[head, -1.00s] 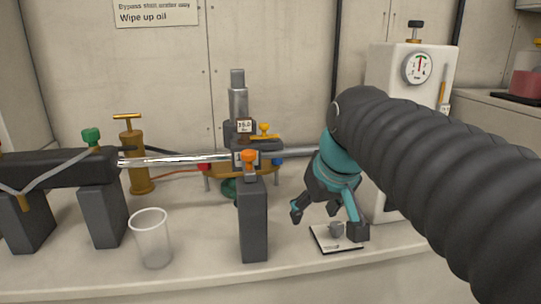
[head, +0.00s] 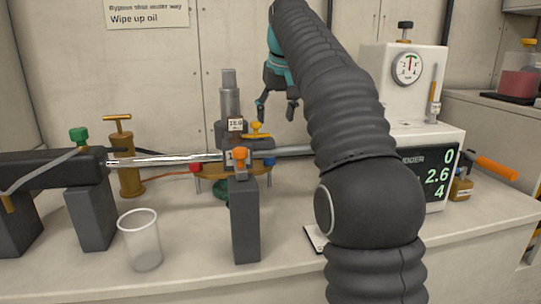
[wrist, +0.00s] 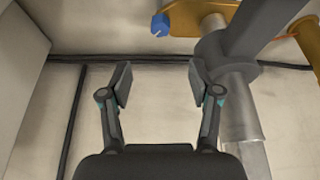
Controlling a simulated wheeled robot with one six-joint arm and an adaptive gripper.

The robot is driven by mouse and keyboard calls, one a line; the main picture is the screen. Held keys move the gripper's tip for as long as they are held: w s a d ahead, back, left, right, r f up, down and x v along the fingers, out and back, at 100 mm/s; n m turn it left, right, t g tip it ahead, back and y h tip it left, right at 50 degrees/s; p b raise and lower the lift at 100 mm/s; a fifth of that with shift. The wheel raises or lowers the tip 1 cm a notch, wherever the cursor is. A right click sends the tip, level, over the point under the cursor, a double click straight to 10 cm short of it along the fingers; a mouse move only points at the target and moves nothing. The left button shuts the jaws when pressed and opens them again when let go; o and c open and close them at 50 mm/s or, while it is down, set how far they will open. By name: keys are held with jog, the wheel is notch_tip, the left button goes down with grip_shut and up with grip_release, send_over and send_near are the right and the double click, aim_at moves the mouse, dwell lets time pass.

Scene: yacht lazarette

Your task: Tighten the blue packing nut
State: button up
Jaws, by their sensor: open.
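The blue packing nut (wrist: 160,24) shows at the top middle of the wrist view, beside a brass-coloured body (wrist: 190,14). In the head view the small blue nut (head: 269,162) is at the right side of the brass valve body (head: 222,174), below the rod and partly hidden. My gripper (head: 277,107) hangs raised behind the bench fittings, right of the upright grey cylinder (head: 230,100). Its two fingers (wrist: 160,84) are spread and empty in the wrist view, apart from the nut.
A grey post with an orange knob (head: 240,158) stands in front of the valve. A clear cup (head: 141,240) stands at front left. A white gauge machine (head: 405,90) with a display stands right, partly behind my arm. A red nut (head: 195,168) is at the valve's left.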

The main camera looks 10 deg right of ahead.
aim_at(269, 156)
jog(key=b+x, duration=0.4)
jog(key=x, duration=0.9)
jog(key=shift+w+f, duration=0.15)
jog(key=shift+f, duration=0.2)
jog(key=c, duration=1.1)
jog(key=shift+r, duration=0.1)
jog(key=shift+c, duration=0.2)
